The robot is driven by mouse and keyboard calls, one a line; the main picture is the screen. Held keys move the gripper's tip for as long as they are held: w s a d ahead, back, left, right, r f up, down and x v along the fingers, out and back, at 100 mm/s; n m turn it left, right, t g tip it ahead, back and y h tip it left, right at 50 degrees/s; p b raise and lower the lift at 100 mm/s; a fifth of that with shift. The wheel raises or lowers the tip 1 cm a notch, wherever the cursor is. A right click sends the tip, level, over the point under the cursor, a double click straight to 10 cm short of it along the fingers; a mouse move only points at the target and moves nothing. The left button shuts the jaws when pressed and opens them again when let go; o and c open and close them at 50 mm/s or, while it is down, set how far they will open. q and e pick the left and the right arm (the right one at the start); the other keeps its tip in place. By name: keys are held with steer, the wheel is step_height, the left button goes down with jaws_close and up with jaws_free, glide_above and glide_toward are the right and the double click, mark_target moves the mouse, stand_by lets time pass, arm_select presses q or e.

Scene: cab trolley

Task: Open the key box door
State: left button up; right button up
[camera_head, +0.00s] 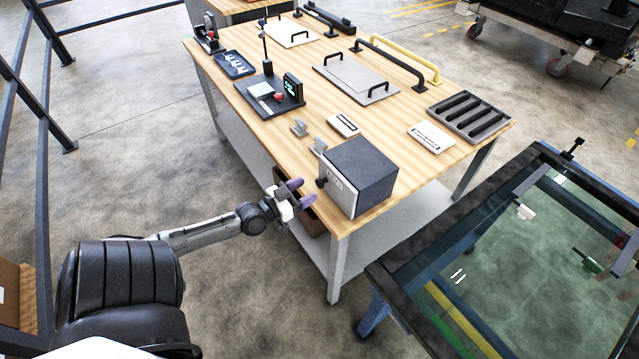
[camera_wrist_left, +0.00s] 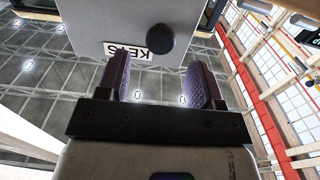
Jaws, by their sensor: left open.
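The key box (camera_head: 372,165) is a dark box with a light grey front door (camera_head: 337,194), standing at the near corner of the wooden workbench. The door looks shut. A round black knob (camera_head: 321,182) sits on the door; the knob also shows in the left wrist view (camera_wrist_left: 160,39), beside the upside-down KEYS label (camera_wrist_left: 125,50). My left gripper (camera_head: 295,193) is open and empty in front of the door. In the wrist view its purple fingers (camera_wrist_left: 157,68) are spread to either side below the knob, apart from it. My right gripper is in neither view.
The workbench (camera_head: 385,125) carries small grey brackets (camera_head: 299,128), white label plates (camera_head: 343,125), a slotted dark tray (camera_head: 468,117) and a panel with handles (camera_head: 356,78). A glass-topped frame (camera_head: 500,260) stands close at right. The floor left of the bench is clear.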

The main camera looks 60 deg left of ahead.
mark_target(318, 184)
arm_select(q)
steer(key=shift+w+a, duration=0.15)
steer(key=shift+w, duration=0.75)
steer(key=shift+w+a, duration=0.2)
steer(key=shift+w, duration=0.75)
steer(key=shift+w+a, duration=0.15)
steer(key=shift+w, duration=0.75)
steer(key=shift+c, duration=0.2)
jaws_close()
